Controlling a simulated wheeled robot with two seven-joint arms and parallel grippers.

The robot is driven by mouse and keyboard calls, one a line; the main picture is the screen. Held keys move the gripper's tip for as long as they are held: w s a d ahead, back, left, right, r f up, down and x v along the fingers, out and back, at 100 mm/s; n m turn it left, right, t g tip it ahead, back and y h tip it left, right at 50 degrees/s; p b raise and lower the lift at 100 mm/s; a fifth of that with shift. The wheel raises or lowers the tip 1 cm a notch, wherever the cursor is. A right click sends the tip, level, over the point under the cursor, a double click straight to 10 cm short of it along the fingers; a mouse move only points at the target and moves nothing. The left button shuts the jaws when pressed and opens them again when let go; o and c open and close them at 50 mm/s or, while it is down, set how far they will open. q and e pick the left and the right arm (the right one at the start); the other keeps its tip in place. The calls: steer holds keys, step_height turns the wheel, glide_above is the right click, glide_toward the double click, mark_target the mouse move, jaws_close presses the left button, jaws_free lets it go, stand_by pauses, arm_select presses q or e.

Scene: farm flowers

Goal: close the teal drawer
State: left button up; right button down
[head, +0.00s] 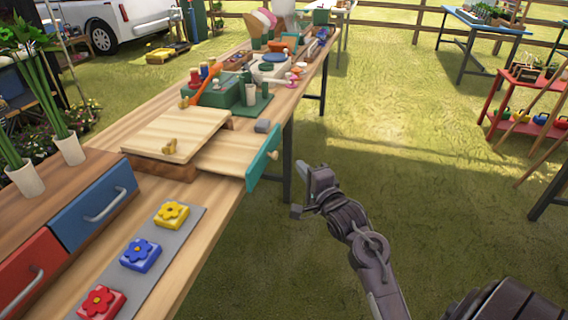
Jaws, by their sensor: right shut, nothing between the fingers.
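The teal drawer (264,158) is pulled out from under a light wooden board (178,132) on the long table. Its teal front with a small pale knob faces right, past the table's edge. The light wooden inside of the drawer shows between the board and the front. My right gripper (302,207) is shut and empty, just right of and below the drawer front, apart from it. My left gripper is not in view.
Blue (95,208) and red (27,274) drawers with metal handles stand at the left. Flower blocks lie on a grey mat (193,226) in front.

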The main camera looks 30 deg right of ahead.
mark_target(256, 157)
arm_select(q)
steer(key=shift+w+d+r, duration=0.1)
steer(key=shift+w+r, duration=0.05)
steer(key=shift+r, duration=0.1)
arm_select(e)
steer(key=w, duration=0.1)
steer(key=w+a, duration=0.1)
steer(key=w, duration=0.1)
steer(key=w+a, duration=0.1)
steer(key=w, duration=0.1)
steer(key=shift+w, duration=0.1)
steer(key=shift+w+a, duration=0.1)
steer(key=shift+a, duration=0.05)
